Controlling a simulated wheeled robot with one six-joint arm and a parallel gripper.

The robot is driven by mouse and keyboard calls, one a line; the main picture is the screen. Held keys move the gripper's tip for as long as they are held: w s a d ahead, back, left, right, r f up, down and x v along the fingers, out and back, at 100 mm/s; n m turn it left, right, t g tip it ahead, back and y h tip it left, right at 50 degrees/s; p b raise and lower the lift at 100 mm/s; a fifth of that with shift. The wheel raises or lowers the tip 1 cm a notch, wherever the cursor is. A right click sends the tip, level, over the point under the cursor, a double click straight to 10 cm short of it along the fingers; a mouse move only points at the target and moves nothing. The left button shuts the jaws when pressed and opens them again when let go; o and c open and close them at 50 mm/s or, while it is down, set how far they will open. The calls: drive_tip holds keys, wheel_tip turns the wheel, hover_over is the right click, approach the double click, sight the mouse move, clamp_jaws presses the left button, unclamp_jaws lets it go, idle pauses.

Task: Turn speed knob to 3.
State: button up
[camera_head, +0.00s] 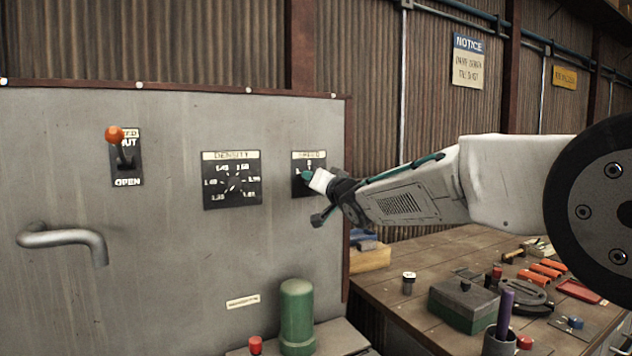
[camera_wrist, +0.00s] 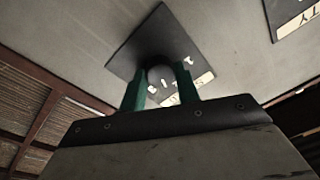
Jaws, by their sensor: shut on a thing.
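The speed knob is a dark round knob (camera_wrist: 160,74) on a small black plate (camera_wrist: 176,46) with white marks, seen in the wrist view. In the head view the speed plate (camera_head: 309,157) is on the right side of the grey panel, and my gripper hides most of it and the knob. My gripper (camera_head: 308,176) reaches the plate from the right. In the wrist view its two green fingers (camera_wrist: 159,88) are on either side of the knob, shut on it. Which number the knob points to cannot be told.
A density dial (camera_head: 232,181) sits left of the speed plate. Farther left are an orange-tipped lever (camera_head: 115,134) and a bent pipe handle (camera_head: 62,238) standing out from the panel. A green cylinder (camera_head: 297,316) stands below. A wooden bench (camera_head: 440,262) with tools lies at right.

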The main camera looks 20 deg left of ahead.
drive_tip(key=shift+a+f+m+t+h, duration=0.1)
drive_tip(key=shift+m+t+h, duration=0.1)
drive_tip(key=shift+m, duration=2)
drive_tip(key=shift+f+m+t+h, duration=0.1)
drive_tip(key=shift+m+t, duration=0.1)
drive_tip(key=shift+m, duration=2)
drive_tip(key=o, duration=1)
drive_tip(key=shift+s, duration=0.1)
drive_tip(key=shift+c, duration=0.2)
drive_tip(key=shift+r, duration=0.1)
